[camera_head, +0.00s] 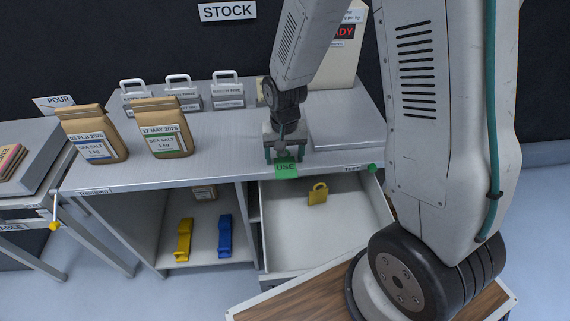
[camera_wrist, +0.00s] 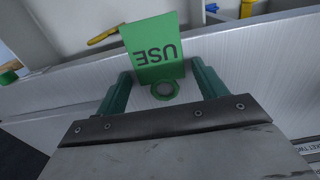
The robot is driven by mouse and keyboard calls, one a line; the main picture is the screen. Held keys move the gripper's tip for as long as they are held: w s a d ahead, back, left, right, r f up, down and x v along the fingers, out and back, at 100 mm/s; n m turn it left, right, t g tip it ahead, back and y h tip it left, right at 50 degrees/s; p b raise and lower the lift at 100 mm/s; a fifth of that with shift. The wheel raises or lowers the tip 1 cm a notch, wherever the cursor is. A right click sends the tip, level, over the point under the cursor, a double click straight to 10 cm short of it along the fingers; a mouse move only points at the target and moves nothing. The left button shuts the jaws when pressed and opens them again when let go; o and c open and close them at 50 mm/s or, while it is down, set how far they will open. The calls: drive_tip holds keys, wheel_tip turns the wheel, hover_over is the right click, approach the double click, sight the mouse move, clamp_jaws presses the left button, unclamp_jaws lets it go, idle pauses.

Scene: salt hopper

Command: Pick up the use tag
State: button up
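The green USE tag (camera_head: 286,171) is at the front edge of the grey bench (camera_head: 225,160), below my gripper (camera_head: 284,155). In the wrist view the tag (camera_wrist: 152,40) shows its lettering upside down, and its ring (camera_wrist: 165,90) lies between the two green fingers. My gripper (camera_wrist: 161,72) is open, with a gap visible on each side of the ring. Whether the tag rests on the bench or sticks out past its edge is hard to tell.
Two salt bags (camera_head: 165,128) (camera_head: 92,133) stand on the left. Several handled weights (camera_head: 181,93) stand at the back. A yellow (camera_head: 184,240) and a blue piece (camera_head: 225,236) lie on a lower shelf.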

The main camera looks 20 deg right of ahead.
drive_tip(key=c, duration=0.7)
drive_tip(key=shift+r, duration=0.1)
drive_tip(key=shift+c, duration=0.2)
